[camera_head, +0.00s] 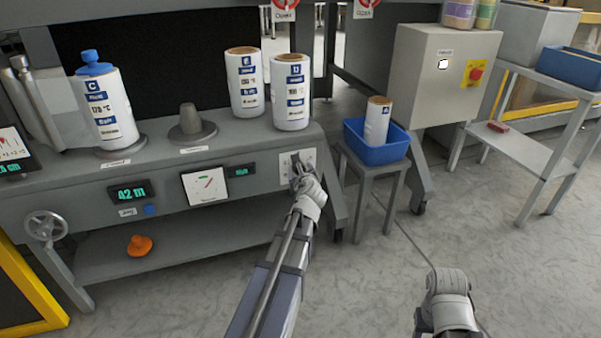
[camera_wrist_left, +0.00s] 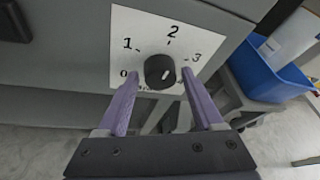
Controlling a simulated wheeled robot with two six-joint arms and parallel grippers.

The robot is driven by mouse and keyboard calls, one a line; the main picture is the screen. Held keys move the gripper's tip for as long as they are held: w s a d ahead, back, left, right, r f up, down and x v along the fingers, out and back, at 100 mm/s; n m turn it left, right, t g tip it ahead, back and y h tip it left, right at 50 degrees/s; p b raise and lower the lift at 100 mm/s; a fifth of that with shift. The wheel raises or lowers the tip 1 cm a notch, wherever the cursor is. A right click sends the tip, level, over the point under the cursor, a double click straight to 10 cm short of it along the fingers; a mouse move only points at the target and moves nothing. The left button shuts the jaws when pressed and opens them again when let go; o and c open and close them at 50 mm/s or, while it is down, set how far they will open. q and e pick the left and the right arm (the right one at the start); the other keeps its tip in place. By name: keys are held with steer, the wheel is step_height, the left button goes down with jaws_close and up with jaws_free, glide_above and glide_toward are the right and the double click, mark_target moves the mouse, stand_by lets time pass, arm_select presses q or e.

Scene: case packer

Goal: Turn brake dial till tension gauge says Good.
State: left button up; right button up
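The brake dial is a small black knob (camera_wrist_left: 159,70) on a white plate marked 0, 1, 2 and 3. A pale mark shows on the knob's lower right side. The plate (camera_head: 284,166) is at the right end of the machine front. My left gripper (camera_head: 300,170) is at the plate; in the wrist view its purple fingers (camera_wrist_left: 158,95) stand open on both sides of the knob, with gaps visible. The tension gauge (camera_head: 204,186) is a white panel with a needle. The small display (camera_head: 241,170) beside it seems to read High. My right gripper (camera_head: 449,290) hangs over the floor.
Rolls (camera_head: 291,92) and a cone (camera_head: 190,120) stand on the machine top. A blue bin (camera_head: 377,150) with a roll sits on a small stand right of the dial. An orange knob-like part (camera_head: 140,245) lies on the lower shelf. The floor in front is clear.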

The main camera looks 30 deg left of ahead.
arm_select(q)
steer(key=shift+o, duration=0.6)
steer(key=p+v, duration=0.2)
steer(key=v, duration=0.5)
steer(key=shift+s+d+r+p, duration=0.15)
steer(key=shift+s+d+p, duration=0.1)
steer(key=shift+s+p, duration=0.05)
